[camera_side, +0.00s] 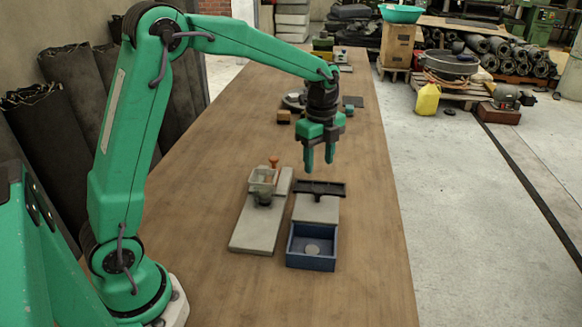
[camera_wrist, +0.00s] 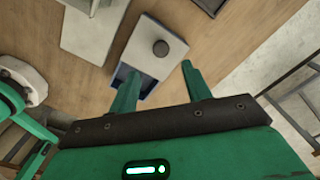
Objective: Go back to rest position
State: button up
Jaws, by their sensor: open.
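In the side view my gripper (camera_side: 319,166) hangs over the wooden table (camera_side: 190,258), fingers pointing down. The two green fingers are apart with nothing between them. In the wrist view my gripper (camera_wrist: 158,71) is also open and empty. Beyond its fingertips lies a pale plate (camera_wrist: 145,36) with a dark round knob (camera_wrist: 160,47). The blue box (camera_wrist: 122,73) is partly hidden behind the fingers there.
Left of the box, a grey board (camera_side: 257,230) carries a small clear holder and an orange-topped piece (camera_side: 274,161). A dark bar (camera_side: 320,188) lies behind the box. Small blocks and tools stand further back. Dark rolls (camera_side: 65,90) lean at the left.

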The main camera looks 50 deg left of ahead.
jog(key=s+d+r+n+t, duration=0.1)
jog(key=s+r+n+t, duration=0.1)
jog(key=s+r+n, duration=0.75)
jog(key=s+d+f+n+t, duration=0.1)
jog(key=s+n+t, duration=0.2)
jog(key=s+n, duration=0.5)
jog(key=s, duration=0.6)
jog(key=shift+s+d+f, duration=0.15)
jog(key=shift+s+f, duration=0.1)
jog(key=shift+s, duration=0.1)
